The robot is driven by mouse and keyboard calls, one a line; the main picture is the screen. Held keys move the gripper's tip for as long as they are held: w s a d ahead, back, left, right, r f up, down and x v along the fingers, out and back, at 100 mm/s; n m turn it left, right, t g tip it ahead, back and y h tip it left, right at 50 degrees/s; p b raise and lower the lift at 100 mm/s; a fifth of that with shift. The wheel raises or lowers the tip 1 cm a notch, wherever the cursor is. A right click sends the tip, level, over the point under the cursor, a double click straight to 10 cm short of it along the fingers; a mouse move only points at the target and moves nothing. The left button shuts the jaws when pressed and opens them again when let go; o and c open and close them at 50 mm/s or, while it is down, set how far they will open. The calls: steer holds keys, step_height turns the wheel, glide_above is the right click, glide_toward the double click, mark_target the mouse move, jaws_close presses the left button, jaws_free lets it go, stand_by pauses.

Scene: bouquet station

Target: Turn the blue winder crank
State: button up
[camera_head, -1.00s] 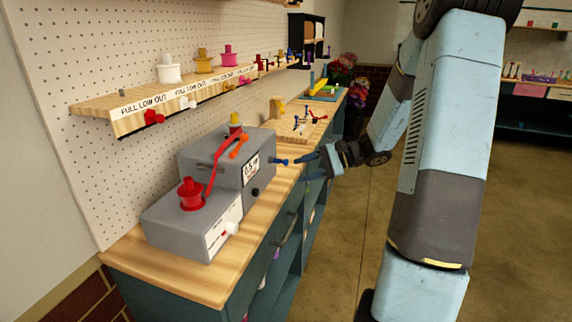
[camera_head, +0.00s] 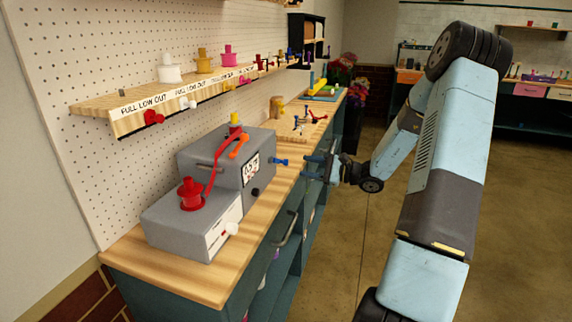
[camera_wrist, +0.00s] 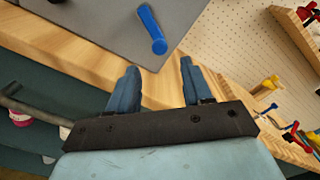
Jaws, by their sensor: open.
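The blue winder crank (camera_head: 279,161) sticks out from the right end of the grey winder machine (camera_head: 222,160). In the wrist view the crank (camera_wrist: 152,28) shows as a blue arm with a round knob at its near end, beside the grey housing (camera_wrist: 95,25). My gripper (camera_head: 305,167) is open and empty, to the right of the crank and apart from it. In the wrist view my two blue fingers (camera_wrist: 159,66) stand apart, with the crank knob ahead of the gap between them.
The machine stands on a wooden counter (camera_head: 190,282) with teal cabinets below. A shelf (camera_head: 130,117) with spools hangs above. Floor is clear on the right.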

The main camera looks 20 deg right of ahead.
mark_target(286, 163)
steer(key=x, duration=0.8)
steer(key=shift+w+a, duration=0.15)
steer(key=shift+a, duration=0.05)
jaws_close()
